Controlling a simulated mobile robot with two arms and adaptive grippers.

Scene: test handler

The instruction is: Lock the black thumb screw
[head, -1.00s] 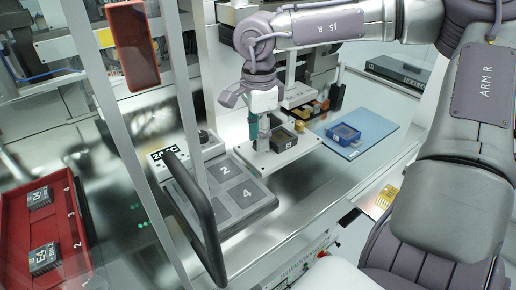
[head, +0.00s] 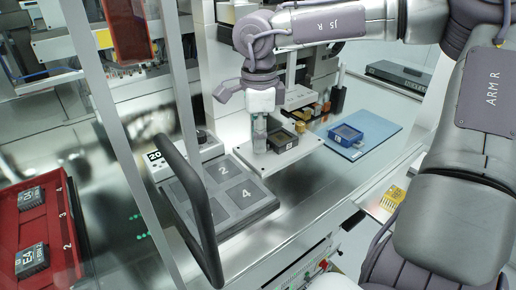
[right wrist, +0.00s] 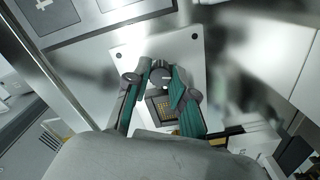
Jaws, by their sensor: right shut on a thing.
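My right gripper (head: 259,148) points down over the white plate of the test fixture (head: 268,168), beside its dark square socket (head: 283,140). In the right wrist view its teal fingers (right wrist: 160,76) stand on either side of the round dark thumb screw (right wrist: 160,73), which has a light mark on top. The fingers are shut on the screw. The socket (right wrist: 163,106) with a gold-dotted inside lies just below the screw in that view. In the head view the gripper hides the screw. My left gripper is not in view.
A grey numbered tray (head: 232,219) and a black curved handle (head: 205,225) stand left of the fixture. A blue box (head: 346,134) sits on a blue mat (head: 385,134) to the right. A red tray (head: 66,245) with dark chips lies at the far left.

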